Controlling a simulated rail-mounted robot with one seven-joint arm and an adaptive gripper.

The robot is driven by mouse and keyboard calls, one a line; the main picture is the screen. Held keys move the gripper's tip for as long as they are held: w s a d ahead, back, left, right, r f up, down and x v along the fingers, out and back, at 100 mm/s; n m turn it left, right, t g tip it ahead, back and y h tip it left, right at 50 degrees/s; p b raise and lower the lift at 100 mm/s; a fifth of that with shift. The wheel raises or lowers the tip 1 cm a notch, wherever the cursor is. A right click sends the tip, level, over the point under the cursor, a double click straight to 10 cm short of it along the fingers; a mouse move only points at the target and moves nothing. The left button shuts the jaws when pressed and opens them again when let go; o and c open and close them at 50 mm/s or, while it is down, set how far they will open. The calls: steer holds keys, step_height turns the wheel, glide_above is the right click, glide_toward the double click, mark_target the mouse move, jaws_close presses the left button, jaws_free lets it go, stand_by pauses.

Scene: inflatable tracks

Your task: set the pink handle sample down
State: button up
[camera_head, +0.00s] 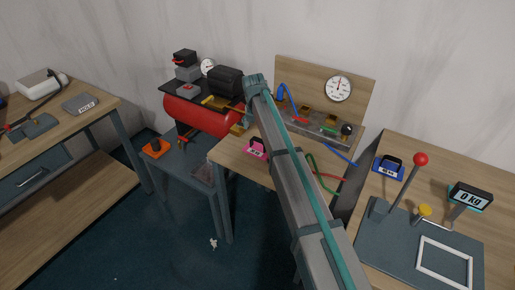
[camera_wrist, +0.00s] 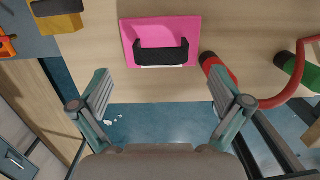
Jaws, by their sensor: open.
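The pink handle sample (camera_head: 257,149) is a flat pink plate with a black handle and a white label. It rests on the middle wooden table (camera_head: 232,157), left of my arm in the head view. In the wrist view the pink handle sample (camera_wrist: 160,41) lies on the wood near the table's front edge, at the top centre. My gripper (camera_wrist: 161,95) is open and empty, its two fingers spread wide below the sample in the picture and apart from it. My arm hides part of the table in the head view.
A red compressor (camera_head: 200,113) stands behind left. A gauge panel (camera_head: 338,89) and red and green hoses (camera_head: 325,178) are at the back and right of the table. A blue handle sample (camera_head: 389,167) and a red-knobbed lever (camera_head: 421,159) are on the right table.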

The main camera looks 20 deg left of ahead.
mark_target(258, 139)
steer(key=shift+w+d+f+p, duration=0.1)
steer(key=shift+f+p, duration=0.5)
steer(key=shift+f, duration=0.9)
steer(key=shift+w+f+p, duration=0.1)
steer(key=shift+f+p, duration=0.45)
steer(key=shift+f, duration=0.95)
steer(key=c, duration=1.3)
steer(key=shift+r, duration=0.15)
